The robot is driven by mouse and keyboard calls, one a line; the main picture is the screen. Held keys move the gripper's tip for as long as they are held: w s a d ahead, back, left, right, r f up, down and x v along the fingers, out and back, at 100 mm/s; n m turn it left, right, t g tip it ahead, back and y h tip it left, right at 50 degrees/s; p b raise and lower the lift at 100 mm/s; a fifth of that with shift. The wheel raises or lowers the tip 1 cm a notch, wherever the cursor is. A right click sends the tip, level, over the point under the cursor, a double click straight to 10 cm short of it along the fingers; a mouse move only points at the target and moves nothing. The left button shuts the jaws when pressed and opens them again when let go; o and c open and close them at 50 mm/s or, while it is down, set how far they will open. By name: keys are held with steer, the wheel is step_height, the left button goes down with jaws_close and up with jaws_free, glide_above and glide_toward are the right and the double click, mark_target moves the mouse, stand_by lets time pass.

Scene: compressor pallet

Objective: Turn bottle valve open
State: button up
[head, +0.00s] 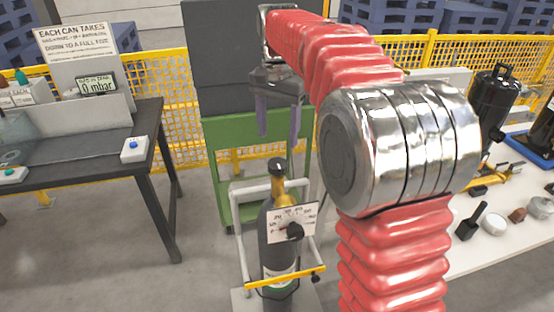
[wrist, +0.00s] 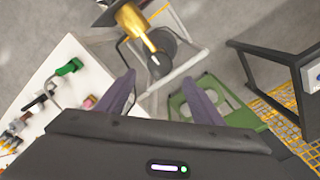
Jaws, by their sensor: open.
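A dark gas bottle (head: 277,245) stands upright in a white-framed trolley (head: 243,225) in the head view. It has a brass-coloured neck (head: 281,187) and a dark knob on top (head: 277,165). In the wrist view, the brass neck (wrist: 137,30) and dark bottle shoulder show ahead of my gripper (wrist: 164,95), apart from the fingers.
A green and grey cabinet (head: 223,140) stands behind the bottle. A dark table (head: 90,150) with a button box (head: 134,149) is at left. A white table (head: 500,245) with tools is at right. Yellow mesh fencing (head: 180,65) runs behind.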

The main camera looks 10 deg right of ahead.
mark_target(278, 163)
step_height(278, 163, down, 9)
steer(key=shift+f, duration=0.1)
stand_by(0.3)
